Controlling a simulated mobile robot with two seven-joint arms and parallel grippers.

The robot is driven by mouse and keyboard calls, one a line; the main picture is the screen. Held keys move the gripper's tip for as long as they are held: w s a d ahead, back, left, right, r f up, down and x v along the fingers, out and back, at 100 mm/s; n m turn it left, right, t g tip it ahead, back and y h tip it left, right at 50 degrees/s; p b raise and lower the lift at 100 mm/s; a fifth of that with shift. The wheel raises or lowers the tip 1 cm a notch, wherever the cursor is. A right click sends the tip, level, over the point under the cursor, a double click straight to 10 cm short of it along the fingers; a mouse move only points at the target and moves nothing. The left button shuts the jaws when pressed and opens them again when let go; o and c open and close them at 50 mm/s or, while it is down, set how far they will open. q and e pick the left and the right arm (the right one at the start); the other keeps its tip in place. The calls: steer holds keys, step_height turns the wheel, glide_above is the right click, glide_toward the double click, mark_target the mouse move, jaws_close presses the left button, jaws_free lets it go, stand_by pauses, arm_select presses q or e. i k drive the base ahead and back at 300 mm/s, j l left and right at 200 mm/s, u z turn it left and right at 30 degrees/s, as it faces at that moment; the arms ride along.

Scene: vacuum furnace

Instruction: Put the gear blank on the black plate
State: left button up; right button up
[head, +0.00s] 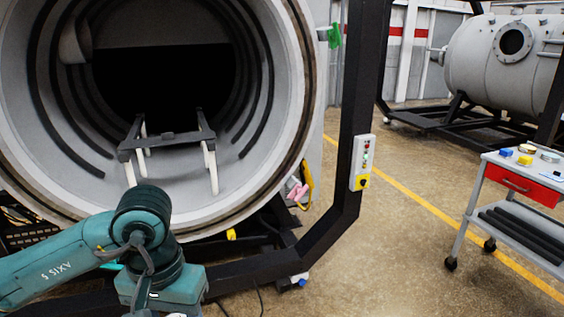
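No object is clearly recognizable as the gear blank. A small light-coloured ring-like item (550,157) lies on the cart at the right edge, too small to identify. Inside the open furnace chamber, a dark frame (127,144) stands on white legs, with a dark flat piece (176,136) across its middle. I cannot tell whether that piece is the black plate. My teal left arm comes in from the left below the furnace mouth. Its gripper is out of view below the picture's edge. My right arm and gripper are not in view.
The furnace's round rim (285,150) fills the left. A dark upright post (365,90) with a control box (361,162) stands right of it. The grey cart (487,160) holds small items and has a red drawer (523,184). Floor between post and cart is clear.

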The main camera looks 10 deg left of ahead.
mark_target(195, 136)
steer(key=i+j, duration=0.35)
steer(key=i, duration=0.15)
steer(key=i+j, duration=0.3)
steer(key=i, duration=0.2)
steer(key=i+j, duration=0.1)
steer(key=i, duration=0.4)
steer(key=i+j, duration=0.15)
steer(key=i, duration=0.35)
steer(key=i+j+z, duration=0.1)
steer(key=i, duration=0.4)
steer(key=i+j, duration=0.2)
steer(key=i, duration=0.3)
